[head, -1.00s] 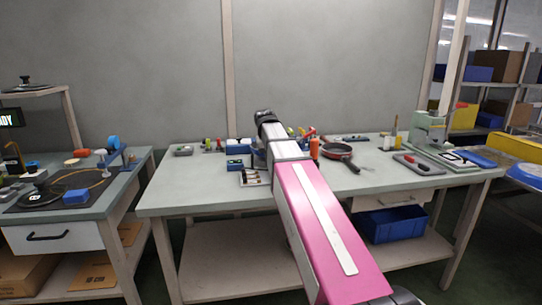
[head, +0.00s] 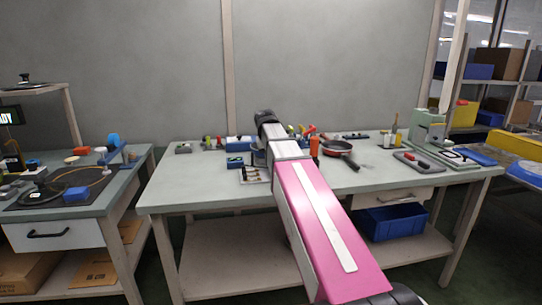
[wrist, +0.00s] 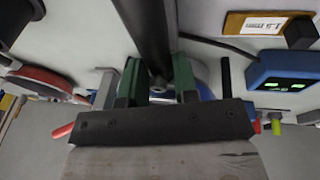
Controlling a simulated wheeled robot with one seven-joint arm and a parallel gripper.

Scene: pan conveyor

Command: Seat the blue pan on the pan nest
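In the wrist view, my gripper's green finger pads (wrist: 158,82) stand on either side of a dark bar (wrist: 150,35), which looks like a pan handle gripped between them. A patch of blue (wrist: 205,88) shows behind the fingers. It looks like part of the blue pan, most of it hidden by the gripper. In the head view, my pink arm reaches over the middle bench and hides the gripper and whatever it holds. I cannot pick out the pan nest in either view.
A red pan (head: 337,147) with a dark handle lies on the middle bench (head: 210,190), right of my arm. A blue device with green lights (wrist: 285,68) is close on the right in the wrist view. The bench's front left is clear.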

